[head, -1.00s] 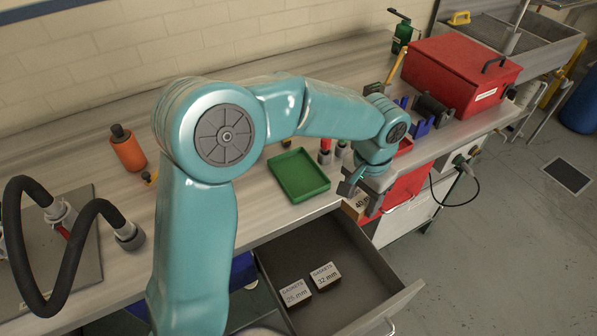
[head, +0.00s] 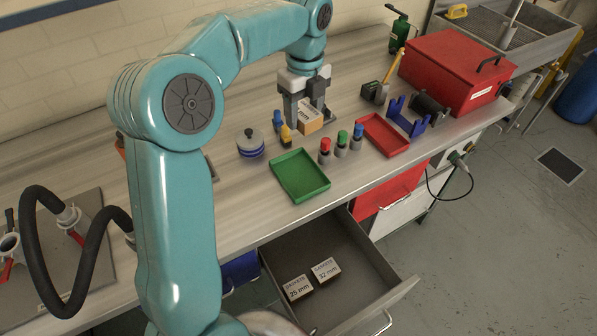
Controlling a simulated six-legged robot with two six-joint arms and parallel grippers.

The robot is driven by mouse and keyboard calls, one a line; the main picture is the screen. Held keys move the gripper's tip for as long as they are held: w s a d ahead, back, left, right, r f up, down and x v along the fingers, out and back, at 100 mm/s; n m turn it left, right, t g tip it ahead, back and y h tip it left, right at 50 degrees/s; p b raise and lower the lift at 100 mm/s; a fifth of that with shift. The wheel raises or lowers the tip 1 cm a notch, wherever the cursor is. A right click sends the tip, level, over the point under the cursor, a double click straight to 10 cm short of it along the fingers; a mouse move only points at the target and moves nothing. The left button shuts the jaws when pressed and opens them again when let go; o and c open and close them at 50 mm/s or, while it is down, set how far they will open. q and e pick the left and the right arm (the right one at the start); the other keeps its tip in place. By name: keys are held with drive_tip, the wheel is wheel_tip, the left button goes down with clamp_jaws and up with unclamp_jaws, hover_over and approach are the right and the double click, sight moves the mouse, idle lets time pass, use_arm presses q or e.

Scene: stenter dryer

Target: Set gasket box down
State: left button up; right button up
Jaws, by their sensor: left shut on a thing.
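My left gripper (head: 303,106) reaches down over the back of the workbench (head: 221,206), shut on a small brown gasket box (head: 310,118). The box is low, at or just above the bench top; I cannot tell whether it touches. Its front and part of its top show between and below the fingers. Two more gasket boxes lie in the open drawer (head: 360,262): the 25 mm box (head: 297,288) and the 32 mm box (head: 326,270). My right gripper is not in view.
Close by stand a yellow-topped bottle (head: 286,137), a blue-topped bottle (head: 277,121) and a lidded pot (head: 250,146). In front are a green tray (head: 299,176), several capped bottles (head: 341,145) and a red tray (head: 383,135). A large red box (head: 455,75) stands right.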

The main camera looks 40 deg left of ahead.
sight(299, 175)
use_arm(q)
drive_tip(key=shift+s+a+r+m, duration=0.15)
drive_tip(key=shift+a+r+m, duration=0.3)
drive_tip(key=shift+m, duration=0.15)
wheel_tip(299, 175, down, 20)
drive_tip(key=shift+a+f, duration=0.1)
drive_tip(key=shift+a, duration=0.05)
drive_tip(key=o, duration=1.1)
drive_tip(key=shift+f, duration=0.1)
drive_tip(key=shift+c, duration=0.2)
wheel_tip(299, 175, up, 13)
drive_tip(key=shift+f, duration=0.2)
